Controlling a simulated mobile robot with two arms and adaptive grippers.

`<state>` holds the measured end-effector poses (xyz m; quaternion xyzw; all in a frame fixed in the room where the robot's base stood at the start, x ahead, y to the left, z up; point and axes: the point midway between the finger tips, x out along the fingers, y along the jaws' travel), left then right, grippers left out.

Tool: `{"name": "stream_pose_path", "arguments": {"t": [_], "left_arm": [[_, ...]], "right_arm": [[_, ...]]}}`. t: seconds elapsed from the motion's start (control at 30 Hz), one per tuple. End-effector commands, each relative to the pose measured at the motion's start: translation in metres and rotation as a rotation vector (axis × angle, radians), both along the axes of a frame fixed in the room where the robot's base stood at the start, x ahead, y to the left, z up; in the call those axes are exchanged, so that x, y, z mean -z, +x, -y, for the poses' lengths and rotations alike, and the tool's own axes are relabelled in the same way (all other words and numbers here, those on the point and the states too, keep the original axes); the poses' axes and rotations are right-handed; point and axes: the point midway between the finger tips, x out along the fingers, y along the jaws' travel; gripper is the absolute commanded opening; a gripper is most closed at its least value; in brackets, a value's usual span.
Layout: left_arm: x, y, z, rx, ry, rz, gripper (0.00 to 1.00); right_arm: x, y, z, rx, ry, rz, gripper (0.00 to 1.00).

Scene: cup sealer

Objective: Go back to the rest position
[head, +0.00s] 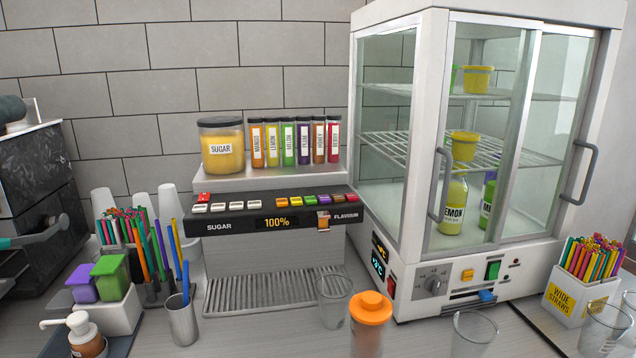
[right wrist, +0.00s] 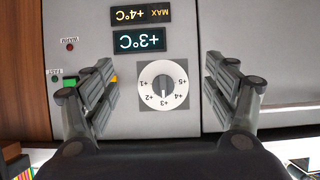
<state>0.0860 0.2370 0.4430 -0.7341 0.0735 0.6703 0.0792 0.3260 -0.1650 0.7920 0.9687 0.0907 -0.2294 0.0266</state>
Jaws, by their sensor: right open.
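My right gripper (right wrist: 160,75) is open in the right wrist view. Its two dark fingers stand apart on the left and right of a white round dial (right wrist: 163,86), with nothing between them. Contact with the panel cannot be judged. The dial sits on a grey control panel (right wrist: 215,25), seen upside down. A display (right wrist: 140,41) reads +3°C and another (right wrist: 142,14) reads MAX +4°C. Neither gripper can be made out in the head view.
A sugar and flavour dispenser (head: 275,222) is in the middle. Clear cups (head: 333,300), an orange-lidded jar (head: 371,308) and a straw box (head: 580,298) crowd the front.

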Motion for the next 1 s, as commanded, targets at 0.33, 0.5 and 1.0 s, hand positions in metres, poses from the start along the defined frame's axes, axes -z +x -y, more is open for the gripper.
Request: {"name": "stream_pose_path", "arguments": {"t": [0.33, 0.5, 1.0], "left_arm": [[0.000, -0.001, 0.000, -0.001, 0.000, -0.002, 0.00], [0.000, 0.000, 0.001, -0.001, -0.001, -0.001, 0.00], [0.000, 0.002, 0.003, -0.002, -0.003, 0.002, 0.00]], "right_arm": [[0.201, -0.074, 0.021, 0.002, -0.093, -0.424, 0.79], [0.272, -0.127, 0.036, -0.002, -0.138, -0.628, 0.79], [0.349, -0.238, 0.069, -0.011, -0.209, -0.991, 0.79]]}}
